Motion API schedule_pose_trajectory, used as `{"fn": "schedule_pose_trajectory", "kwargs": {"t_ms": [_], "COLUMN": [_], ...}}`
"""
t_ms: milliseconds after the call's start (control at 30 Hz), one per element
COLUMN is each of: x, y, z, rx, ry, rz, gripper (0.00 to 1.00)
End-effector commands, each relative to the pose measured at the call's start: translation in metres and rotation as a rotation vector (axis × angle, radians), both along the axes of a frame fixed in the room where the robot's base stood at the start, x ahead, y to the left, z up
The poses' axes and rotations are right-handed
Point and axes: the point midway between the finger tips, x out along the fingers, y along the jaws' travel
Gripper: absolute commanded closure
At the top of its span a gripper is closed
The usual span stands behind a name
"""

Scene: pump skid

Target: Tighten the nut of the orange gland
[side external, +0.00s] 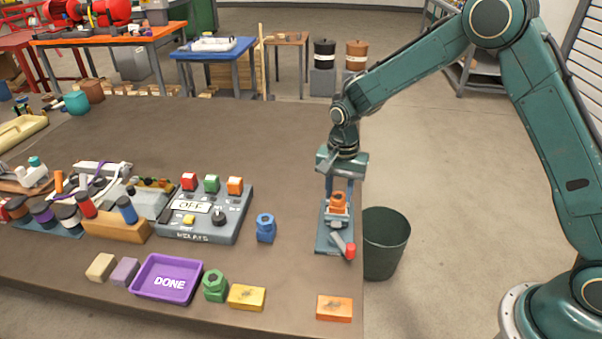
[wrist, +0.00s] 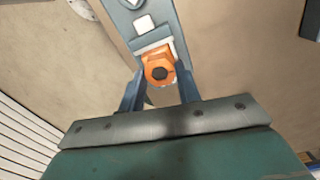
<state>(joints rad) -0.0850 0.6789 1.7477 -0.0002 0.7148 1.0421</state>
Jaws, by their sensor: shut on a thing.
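The orange gland (side external: 338,207) stands upright in a blue-grey fixture (side external: 325,238) near the table's right edge. The fixture has a lever with a red tip (side external: 351,250) at its front. My gripper (side external: 338,195) points down at the gland, with its two blue fingers shut on the gland's nut. In the wrist view the orange nut (wrist: 158,66), with a dark round opening, sits between the fingertips (wrist: 159,75). The fingers hide part of the nut's sides.
A blue gland (side external: 265,228) and a grey RELAIS box (side external: 215,214) stand left of the fixture. A green gland (side external: 215,285), yellow block (side external: 247,297), orange block (side external: 334,308) and purple DONE tray (side external: 166,279) lie in front. A dark bin (side external: 386,245) stands beyond the right edge.

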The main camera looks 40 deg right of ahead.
Motion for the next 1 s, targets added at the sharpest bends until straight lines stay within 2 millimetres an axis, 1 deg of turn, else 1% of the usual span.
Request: {"fn": "schedule_pose_trajectory", "kwargs": {"t_ms": [467,500,600,1000], "x": [0.0001,0.0001,0.0001,0.0003], "y": [-0.0002,-0.0002,-0.0002,0.0000], "z": [0.0002,0.0002,0.0002,0.0031], "rx": [0.000,0.000,0.000,0.000], "ry": [0.000,0.000,0.000,-0.001], "rz": [-0.020,-0.019,-0.019,-0.018], "gripper": [0.90,0.61,0.44,0.44]}}
